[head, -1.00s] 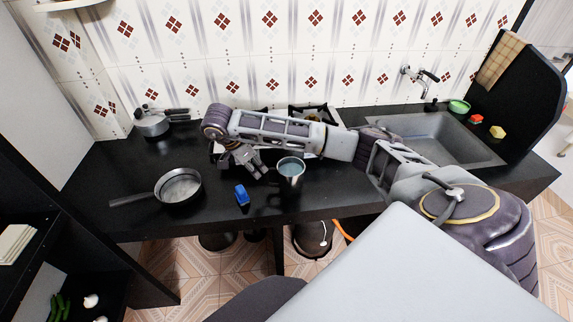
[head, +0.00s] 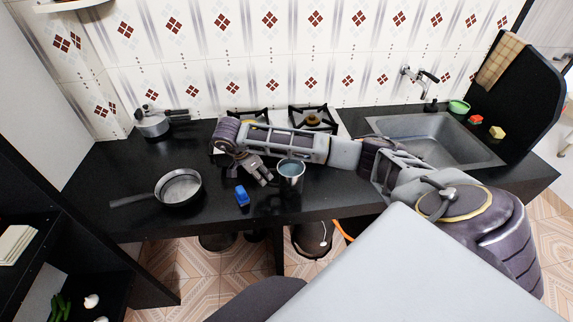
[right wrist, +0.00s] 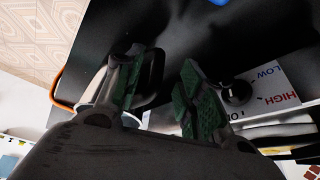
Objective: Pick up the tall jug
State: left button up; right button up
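The tall jug (head: 291,178) is a grey metal vessel with a bluish inside, standing upright on the black counter near its front edge. My right gripper (head: 264,176) is just to the left of the jug, with its fingers pointing down and toward it. In the right wrist view, the green-padded fingers (right wrist: 165,92) stand apart. Part of a pale and dark rounded thing, likely the jug, shows behind the left finger there, mostly hidden. I cannot tell whether a finger touches it. My left gripper is not in view.
A blue object (head: 242,195) lies on the counter left of the jug. A frying pan (head: 180,188) sits further left, and a pot (head: 152,123) behind it. The stove (head: 314,121) is behind my right arm, and the sink (head: 430,138) is at the right.

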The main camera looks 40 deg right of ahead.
aim_at(266, 179)
jog(key=shift+p+x, duration=0.4)
jog(key=shift+x, duration=1.8)
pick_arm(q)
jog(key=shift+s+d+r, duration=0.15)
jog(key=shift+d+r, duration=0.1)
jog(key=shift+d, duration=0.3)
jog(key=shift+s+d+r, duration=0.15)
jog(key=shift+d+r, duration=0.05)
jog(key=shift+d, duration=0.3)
pick_arm(e)
jog(key=shift+s+f, duration=0.1)
jog(key=shift+f, duration=0.2)
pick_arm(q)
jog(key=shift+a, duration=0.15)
pick_arm(e)
jog(key=c, duration=0.5)
grip_shut()
jog(key=shift+r, duration=0.2)
